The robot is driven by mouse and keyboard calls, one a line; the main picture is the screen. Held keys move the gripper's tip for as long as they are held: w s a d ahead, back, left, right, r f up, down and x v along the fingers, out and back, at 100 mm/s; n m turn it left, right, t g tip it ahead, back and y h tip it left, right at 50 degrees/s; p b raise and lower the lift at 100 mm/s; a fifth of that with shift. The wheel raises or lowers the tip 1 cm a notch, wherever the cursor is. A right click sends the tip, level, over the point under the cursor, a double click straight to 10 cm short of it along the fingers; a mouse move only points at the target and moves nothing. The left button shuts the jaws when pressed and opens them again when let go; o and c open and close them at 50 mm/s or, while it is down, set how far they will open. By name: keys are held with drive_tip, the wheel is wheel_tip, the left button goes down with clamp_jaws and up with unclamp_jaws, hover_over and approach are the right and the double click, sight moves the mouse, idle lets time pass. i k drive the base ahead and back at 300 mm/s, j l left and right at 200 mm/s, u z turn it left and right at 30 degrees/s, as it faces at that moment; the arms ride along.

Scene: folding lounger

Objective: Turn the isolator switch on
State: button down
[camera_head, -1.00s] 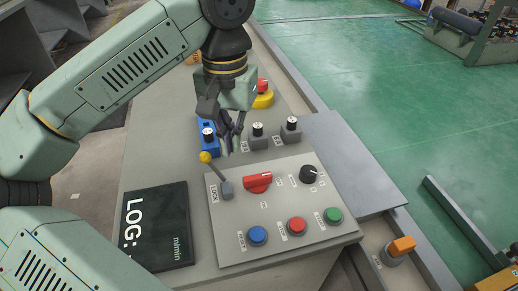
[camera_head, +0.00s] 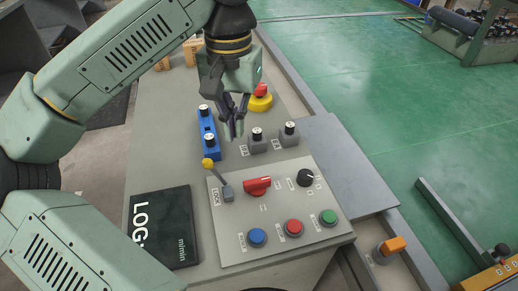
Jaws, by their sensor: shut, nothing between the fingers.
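A sloped grey control panel (camera_head: 275,213) lies on the bench. It carries a red rotary handle (camera_head: 257,185), lying roughly sideways, and a black rotary knob (camera_head: 305,178). An orange-handled switch (camera_head: 391,246) sits apart, on the lower ledge at the right. The labels are too small to read, so I cannot tell which is the isolator switch. My gripper (camera_head: 232,132) points down, shut and empty, above the bench behind the panel. It is apart from the red handle, between a blue block (camera_head: 207,128) and the grey switch boxes (camera_head: 257,142).
A yellow-knobbed lever (camera_head: 208,163) rises at the panel's left. Blue (camera_head: 257,237), red (camera_head: 294,227) and green (camera_head: 328,217) buttons line its front. A black log book (camera_head: 160,228) lies left. A red-and-yellow emergency stop (camera_head: 260,97) stands behind my gripper.

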sight(257, 188)
drive_tip(key=k, duration=1)
